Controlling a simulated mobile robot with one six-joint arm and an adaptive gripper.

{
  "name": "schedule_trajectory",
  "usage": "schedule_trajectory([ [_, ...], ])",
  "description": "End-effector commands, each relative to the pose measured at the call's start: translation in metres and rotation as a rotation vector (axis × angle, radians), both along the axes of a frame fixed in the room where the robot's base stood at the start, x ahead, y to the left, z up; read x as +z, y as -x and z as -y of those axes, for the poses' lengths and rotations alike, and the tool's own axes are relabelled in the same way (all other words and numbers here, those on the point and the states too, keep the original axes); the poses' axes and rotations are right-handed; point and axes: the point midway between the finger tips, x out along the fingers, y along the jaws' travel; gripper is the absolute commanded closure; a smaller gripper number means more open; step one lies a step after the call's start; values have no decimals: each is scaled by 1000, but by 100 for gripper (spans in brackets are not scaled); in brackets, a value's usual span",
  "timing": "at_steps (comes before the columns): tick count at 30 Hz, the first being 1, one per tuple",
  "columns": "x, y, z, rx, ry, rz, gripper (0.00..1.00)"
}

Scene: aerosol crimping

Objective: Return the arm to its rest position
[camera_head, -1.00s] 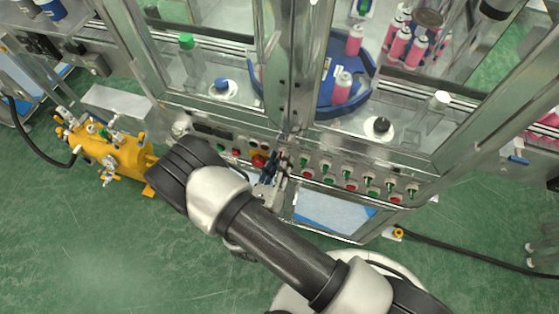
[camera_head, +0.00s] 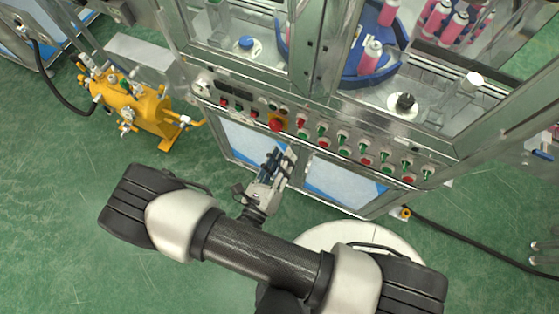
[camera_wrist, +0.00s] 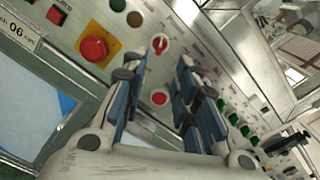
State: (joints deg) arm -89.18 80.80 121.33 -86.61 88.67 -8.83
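My gripper (camera_head: 277,160) is in front of the machine, just below its control panel in the head view. In the wrist view my gripper (camera_wrist: 160,78) has its two blue-padded fingers apart with nothing between them. The control panel (camera_head: 330,137) carries rows of red and green switches and a red emergency knob (camera_head: 277,125). In the wrist view the red knob (camera_wrist: 94,48) is left of the fingers, and a red selector switch (camera_wrist: 159,43) shows just beyond them. I see no contact between the fingers and the panel. My arm is bent across the floor in front of the machine.
A yellow tank (camera_head: 135,105) stands on the green floor at left. Pink cans (camera_head: 370,57) sit on a blue carousel (camera_head: 350,80) behind the machine's frame. A black cable (camera_head: 470,245) lies on the floor at right. The floor at lower left is clear.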

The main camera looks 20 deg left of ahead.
Motion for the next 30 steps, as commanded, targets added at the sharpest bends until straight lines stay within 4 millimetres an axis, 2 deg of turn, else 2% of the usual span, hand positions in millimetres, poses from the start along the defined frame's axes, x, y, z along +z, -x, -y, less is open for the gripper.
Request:
schedule_trajectory([
  [6,0,12,-1,-1,-1,-1,72],
  [24,1,11,0,-8,-6,-1,72],
  [26,7,8,2,-36,-24,-1,72],
  [30,39,-11,19,-213,-139,-1,72],
])
